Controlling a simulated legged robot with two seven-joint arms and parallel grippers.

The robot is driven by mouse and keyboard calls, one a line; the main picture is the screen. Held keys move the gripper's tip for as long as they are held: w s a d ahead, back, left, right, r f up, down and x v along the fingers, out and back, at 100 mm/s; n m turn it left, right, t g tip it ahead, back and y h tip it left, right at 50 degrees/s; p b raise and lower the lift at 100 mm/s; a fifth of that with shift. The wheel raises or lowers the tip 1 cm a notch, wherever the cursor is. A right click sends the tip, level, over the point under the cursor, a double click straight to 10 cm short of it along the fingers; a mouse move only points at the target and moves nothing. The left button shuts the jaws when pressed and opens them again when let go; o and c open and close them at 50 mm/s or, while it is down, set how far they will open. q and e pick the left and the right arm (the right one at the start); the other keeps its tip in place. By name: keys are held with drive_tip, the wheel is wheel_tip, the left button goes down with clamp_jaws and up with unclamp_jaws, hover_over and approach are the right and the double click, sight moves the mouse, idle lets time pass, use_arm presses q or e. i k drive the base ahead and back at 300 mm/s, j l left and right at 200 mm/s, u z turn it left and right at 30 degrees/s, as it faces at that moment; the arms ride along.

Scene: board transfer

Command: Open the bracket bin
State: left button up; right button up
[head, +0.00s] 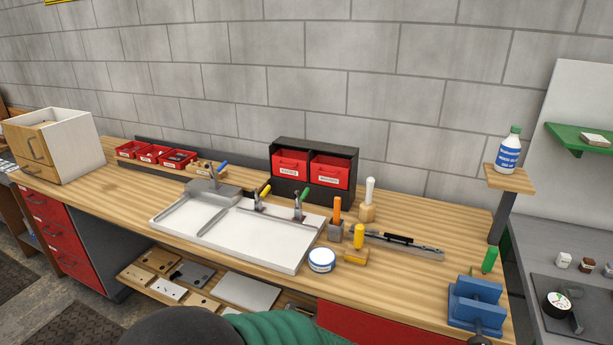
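Two red bins sit side by side in a black cabinet at the back of the wooden workbench, against the wall: the left red bin (290,164) and the right red bin (330,171). Both have white front labels too small to read, so I cannot tell which is the bracket bin. Both appear pushed in, with their fronts near the cabinet's (314,147) front. Neither of my grippers is in view.
A white tray fixture (250,237) with upright clamps stands in front of the cabinet. Screwdriver handles, a wooden-based white tool (368,198) and a round tub (321,260) stand nearby. A blue vise (475,301) is at right. A dark rounded shape and green ribbed shape cover the bottom edge.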

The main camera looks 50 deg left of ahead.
sight(333, 171)
drive_tip(key=u, duration=1.45)
drive_tip(key=i+j+u, duration=0.15)
drive_tip(key=i+j, duration=0.25)
